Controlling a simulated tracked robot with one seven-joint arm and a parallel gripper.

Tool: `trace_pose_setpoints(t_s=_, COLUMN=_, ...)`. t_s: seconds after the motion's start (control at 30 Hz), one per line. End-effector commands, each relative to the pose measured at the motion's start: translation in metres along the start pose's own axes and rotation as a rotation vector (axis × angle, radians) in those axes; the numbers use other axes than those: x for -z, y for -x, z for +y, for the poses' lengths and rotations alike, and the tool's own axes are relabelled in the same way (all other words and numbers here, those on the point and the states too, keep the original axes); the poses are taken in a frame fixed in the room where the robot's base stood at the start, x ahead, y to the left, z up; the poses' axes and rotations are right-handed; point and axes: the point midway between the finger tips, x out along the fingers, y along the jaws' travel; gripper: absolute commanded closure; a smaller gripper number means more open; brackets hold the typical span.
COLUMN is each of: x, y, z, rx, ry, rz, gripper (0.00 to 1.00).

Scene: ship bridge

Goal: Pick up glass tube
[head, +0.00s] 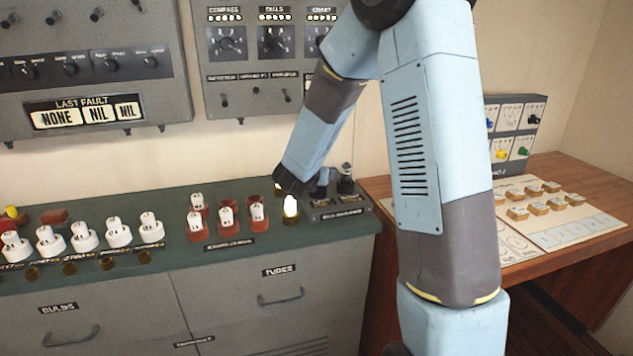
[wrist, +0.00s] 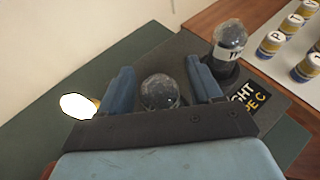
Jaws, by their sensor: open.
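A dark, rounded glass tube (wrist: 160,93) stands between the two blue fingers of my gripper (wrist: 158,70) in the wrist view. The fingers are open, one on either side of it, and I see a gap to each. Its lower part is hidden behind my gripper. A second dark glass tube (wrist: 230,40) with a white label stands in the same dark stand (wrist: 245,90), to the right of my gripper. In the head view, my gripper (head: 322,184) is low over the stand (head: 340,210) at the right end of the counter, and the labelled tube (head: 346,180) shows there.
A glowing bulb (wrist: 77,106) stands left of my gripper; the head view shows it too (head: 290,206). White pieces in red bases (head: 227,215) and white plug-like pieces (head: 83,236) line the green counter (head: 330,228). A wooden desk (head: 570,180) with labelled cylinders stands right.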

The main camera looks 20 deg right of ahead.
Motion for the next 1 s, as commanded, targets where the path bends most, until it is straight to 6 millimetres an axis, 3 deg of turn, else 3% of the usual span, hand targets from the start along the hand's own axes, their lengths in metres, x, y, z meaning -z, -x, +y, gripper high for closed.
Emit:
trace_pose_setpoints(t_s=0.27, x=0.0003, y=-0.0037, z=0.0001, rx=-0.001, ry=0.001, rz=0.000, gripper=0.37)
trace_pose_setpoints(t_s=0.83, x=0.0002, y=-0.0036, z=-0.0001, rx=0.000, ry=0.001, rz=0.000, gripper=0.91)
trace_pose_setpoints(t_s=1.0, x=0.0000, y=-0.0035, z=-0.0001, rx=0.000, ry=0.001, rz=0.000, gripper=0.91)
